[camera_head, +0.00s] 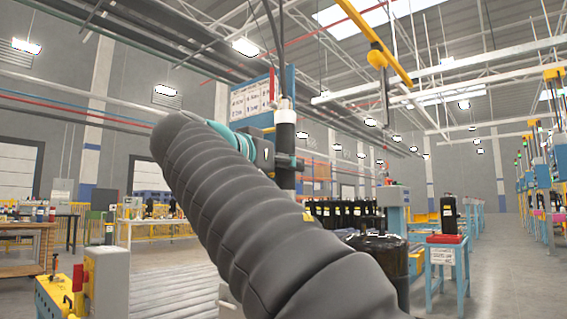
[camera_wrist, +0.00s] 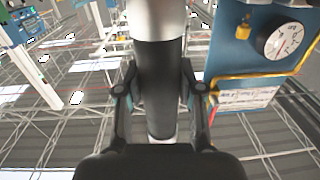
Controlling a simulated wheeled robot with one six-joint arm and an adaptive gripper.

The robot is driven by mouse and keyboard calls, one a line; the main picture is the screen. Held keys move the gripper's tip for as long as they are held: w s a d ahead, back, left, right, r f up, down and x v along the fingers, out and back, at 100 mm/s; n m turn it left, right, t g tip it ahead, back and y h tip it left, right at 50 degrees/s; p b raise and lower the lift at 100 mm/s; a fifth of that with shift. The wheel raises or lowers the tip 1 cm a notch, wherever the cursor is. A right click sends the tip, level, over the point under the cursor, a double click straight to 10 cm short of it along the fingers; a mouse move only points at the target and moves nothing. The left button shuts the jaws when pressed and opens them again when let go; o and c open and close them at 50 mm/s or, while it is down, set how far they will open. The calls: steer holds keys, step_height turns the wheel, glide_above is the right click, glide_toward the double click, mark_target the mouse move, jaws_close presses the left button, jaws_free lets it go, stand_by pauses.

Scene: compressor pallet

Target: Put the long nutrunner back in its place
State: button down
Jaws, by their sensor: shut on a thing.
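The long nutrunner (camera_head: 285,135) is upright, with a black body and a pale band near its top; dark cables run up from it. In the wrist view it shows as a thick black sleeve (camera_wrist: 160,80) with a silver part at the image top. My gripper (camera_head: 287,161) is shut around the black body, one finger on each side in the wrist view (camera_wrist: 160,92). My arm hides the tool's lower end in the head view. I cannot make out its holder.
A blue panel (camera_head: 250,105) with white labels stands just behind the tool. The wrist view shows a blue panel (camera_wrist: 236,55) with a round gauge (camera_wrist: 284,41) close beside it. A black compressor (camera_head: 388,262) stands to the lower right, and a roller conveyor (camera_head: 170,290) lies lower left.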

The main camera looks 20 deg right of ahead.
steer(key=shift+f, duration=0.95)
stand_by(0.6)
steer(key=c, duration=0.7)
jaws_free()
steer(key=shift+s, duration=0.1)
steer(key=shift+o, duration=0.2)
steer(key=shift+f, duration=0.2)
steer(key=v, duration=1.2)
steer(key=shift+r, duration=0.15)
